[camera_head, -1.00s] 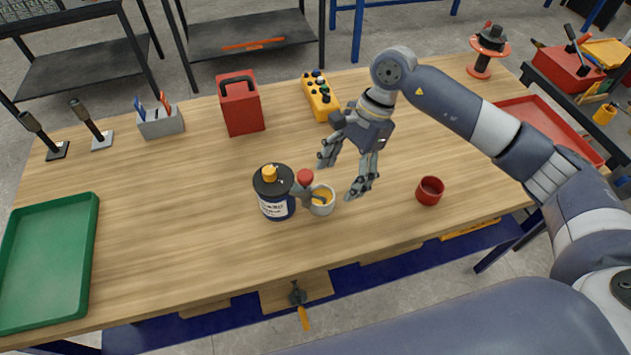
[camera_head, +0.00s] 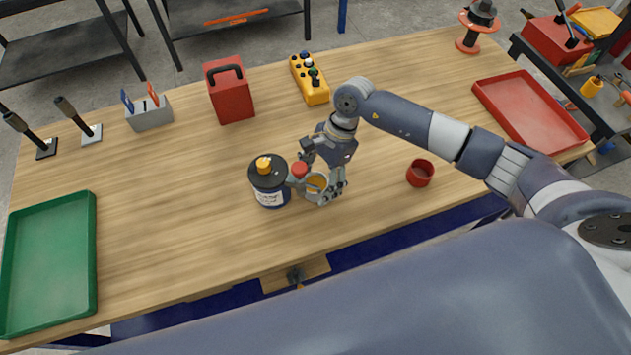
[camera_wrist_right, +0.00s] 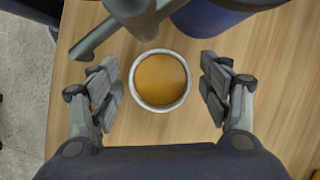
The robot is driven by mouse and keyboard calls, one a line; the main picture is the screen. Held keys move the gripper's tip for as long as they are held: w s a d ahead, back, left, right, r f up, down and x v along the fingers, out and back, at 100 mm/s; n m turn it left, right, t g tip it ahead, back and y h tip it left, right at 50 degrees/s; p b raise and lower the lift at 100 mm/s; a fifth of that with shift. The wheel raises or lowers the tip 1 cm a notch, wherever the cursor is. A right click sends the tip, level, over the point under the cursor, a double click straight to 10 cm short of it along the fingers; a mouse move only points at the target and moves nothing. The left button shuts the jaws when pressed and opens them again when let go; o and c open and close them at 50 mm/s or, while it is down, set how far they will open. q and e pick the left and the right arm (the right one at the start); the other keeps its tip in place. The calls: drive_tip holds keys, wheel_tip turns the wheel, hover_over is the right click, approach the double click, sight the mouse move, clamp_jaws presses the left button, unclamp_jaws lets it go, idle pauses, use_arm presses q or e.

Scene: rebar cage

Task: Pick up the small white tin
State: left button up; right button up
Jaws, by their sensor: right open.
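The small white tin (camera_head: 316,183) stands upright on the wooden table, with an orange-yellow inside. In the right wrist view the tin (camera_wrist_right: 160,81) lies between the two fingers, with a gap on each side. My right gripper (camera_head: 322,188) is open around the tin; in the wrist view its fingertips (camera_wrist_right: 160,86) flank the rim without touching it. In the head view the fingers hide part of the tin. My left gripper is not in view.
A dark blue jar (camera_head: 269,184) with a black lid stands close left of the tin. A grey tool with a red knob (camera_head: 299,170) lies between them. A red cup (camera_head: 420,173) stands to the right. A green tray (camera_head: 48,262) is at far left, a red tray (camera_head: 530,110) at right.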

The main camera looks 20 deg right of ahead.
drive_tip(key=shift+s+a+f, duration=0.1)
drive_tip(key=shift+a+f, duration=0.1)
drive_tip(key=shift+f, duration=0.4)
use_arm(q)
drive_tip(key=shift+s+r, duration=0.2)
use_arm(e)
drive_tip(key=c, duration=1.2)
